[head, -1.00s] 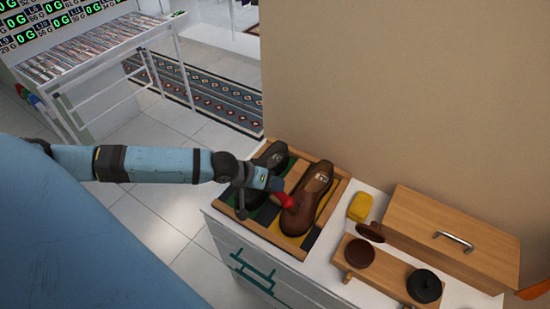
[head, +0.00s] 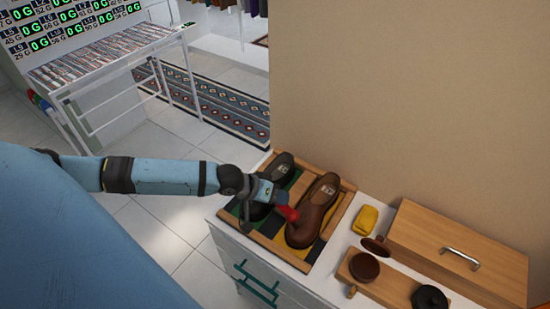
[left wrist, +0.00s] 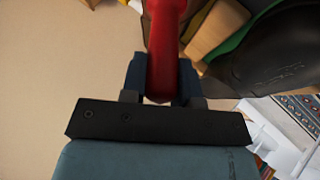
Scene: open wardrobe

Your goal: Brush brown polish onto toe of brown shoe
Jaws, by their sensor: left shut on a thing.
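The brown shoe (head: 318,200) sits in a wooden tray (head: 340,208) on the cabinet top, its toe toward the front. My left gripper (head: 275,203) is shut on a red-handled tool (head: 289,213), whose handle also shows between the fingers in the left wrist view (left wrist: 165,45). The tool's tip is at the left side of the shoe's toe; I cannot tell whether it touches. Its working end is hidden. An open tin of brown polish (head: 364,268) is on a wooden stand, its lid (head: 376,246) tilted behind it.
A black shoe (head: 281,170) lies left of the brown one, partly behind my gripper. A yellow cloth or sponge (head: 366,219), a black tin (head: 429,298) and a wooden box with a metal handle (head: 440,243) stand to the right. A beige wall is close behind.

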